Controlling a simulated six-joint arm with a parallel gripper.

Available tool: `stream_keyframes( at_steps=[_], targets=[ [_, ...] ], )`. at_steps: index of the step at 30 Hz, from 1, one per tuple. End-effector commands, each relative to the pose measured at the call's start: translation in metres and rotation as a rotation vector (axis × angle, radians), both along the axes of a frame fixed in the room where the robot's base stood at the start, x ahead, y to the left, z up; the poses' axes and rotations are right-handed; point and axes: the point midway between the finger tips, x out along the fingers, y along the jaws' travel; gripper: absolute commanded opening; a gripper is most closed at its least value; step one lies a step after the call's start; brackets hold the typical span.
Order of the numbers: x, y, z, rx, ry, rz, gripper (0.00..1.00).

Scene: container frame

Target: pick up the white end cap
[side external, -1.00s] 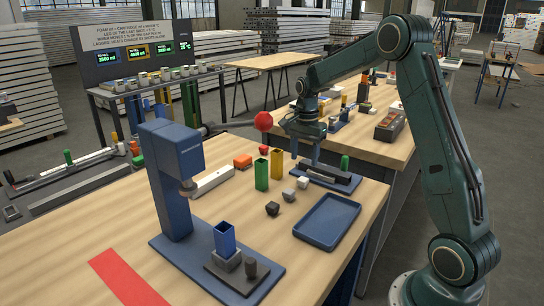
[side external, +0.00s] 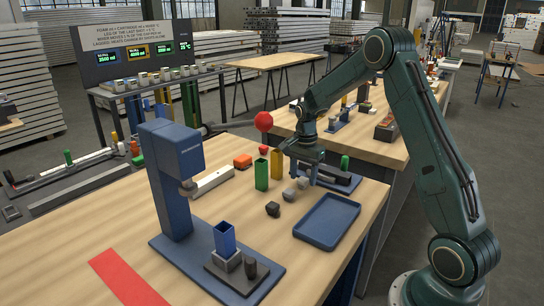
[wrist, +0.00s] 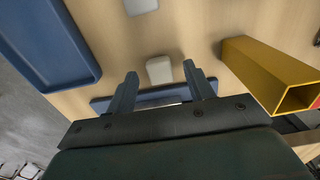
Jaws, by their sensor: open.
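The white end cap (side external: 302,183) is a small pale block on the wooden table, left of the blue fixture plate. In the wrist view the white end cap (wrist: 159,70) appears between my two open fingers. My gripper (side external: 303,174) is low over the cap, fingers pointing down. It also shows in the wrist view (wrist: 159,80), with a gap on each side of the cap. Nothing is held. Whether the fingertips reach down beside the cap is hard to tell. A grey cap (side external: 289,195) and a dark cap (side external: 273,209) lie nearby, towards the front.
A yellow tube (side external: 277,163) and a green tube (side external: 262,174) stand left of my gripper. An empty blue tray (side external: 327,222) lies in front to the right. A blue press (side external: 176,165) holds a blue tube (side external: 224,238). The table's front left is mostly clear.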

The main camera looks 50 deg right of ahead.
Motion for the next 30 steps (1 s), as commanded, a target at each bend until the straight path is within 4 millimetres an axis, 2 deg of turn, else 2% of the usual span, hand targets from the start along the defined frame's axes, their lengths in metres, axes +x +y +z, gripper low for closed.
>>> stream_keyframes(
  at_steps=[4,17,20,24,25,30],
  targets=[
    [0.0,0.0,-0.0054,0.0,0.0,0.0,0.53],
    [0.0001,0.0,-0.0049,0.0,-0.001,0.0,0.53],
    [0.0002,0.0,-0.0049,0.0,-0.001,0.0,0.37],
    [0.0002,0.0,-0.0048,0.0,-0.001,0.0,0.1],
    [0.0002,0.0,-0.0048,0.0,-0.001,0.0,0.05],
    [0.0002,0.0,-0.0048,-0.001,-0.001,0.0,0.05]
  ],
)
